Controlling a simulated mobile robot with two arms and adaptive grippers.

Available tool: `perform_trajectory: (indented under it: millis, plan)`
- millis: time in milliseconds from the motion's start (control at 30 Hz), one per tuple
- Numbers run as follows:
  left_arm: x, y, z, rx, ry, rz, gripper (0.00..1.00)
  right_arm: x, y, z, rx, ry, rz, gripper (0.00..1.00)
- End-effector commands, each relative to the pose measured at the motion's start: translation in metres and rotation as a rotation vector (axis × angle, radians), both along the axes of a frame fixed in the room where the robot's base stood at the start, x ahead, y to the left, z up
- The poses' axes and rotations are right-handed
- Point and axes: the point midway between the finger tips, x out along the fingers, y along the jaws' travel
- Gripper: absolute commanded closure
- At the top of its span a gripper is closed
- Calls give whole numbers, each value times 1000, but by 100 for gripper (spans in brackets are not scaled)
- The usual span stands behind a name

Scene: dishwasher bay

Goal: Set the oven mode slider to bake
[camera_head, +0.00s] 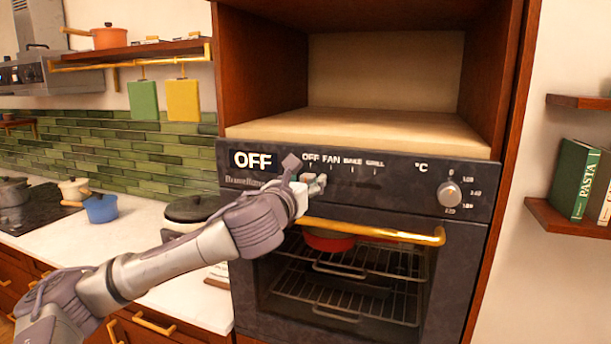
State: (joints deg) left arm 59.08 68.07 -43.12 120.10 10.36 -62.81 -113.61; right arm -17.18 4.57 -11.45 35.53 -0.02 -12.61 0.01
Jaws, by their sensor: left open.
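The oven (470,205) is built into a wooden cabinet at the centre right. Its dark control panel shows a display reading OFF (252,160). The mode scale (344,162) is marked OFF, FAN, BAKE and GRILL from left to right. My left gripper (314,183) is open, close to the panel just below the OFF end of the scale. The slider knob cannot be made out; the gripper seems to hide it. I cannot tell whether the gripper touches it. My right gripper is not in view.
A round temperature knob (449,194) sits on the panel's right. A gold oven handle (372,231) sticks out below my gripper. A red dish (328,241) is inside the oven. A dark-lidded pot (192,208) and a blue pot (100,208) stand on the left counter.

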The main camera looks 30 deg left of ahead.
Motion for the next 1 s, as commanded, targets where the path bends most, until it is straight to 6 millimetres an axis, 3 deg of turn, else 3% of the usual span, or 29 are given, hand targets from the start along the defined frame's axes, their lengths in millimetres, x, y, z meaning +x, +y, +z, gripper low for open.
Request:
perform_trajectory:
  millis: [333,667,1000]
  plan:
    - [4,1,0,0,0,-1,45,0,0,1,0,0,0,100]
    - [3,1,0,0,0,0,100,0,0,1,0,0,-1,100]
    - [3,1,1,0,0,0,100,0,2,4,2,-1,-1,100]
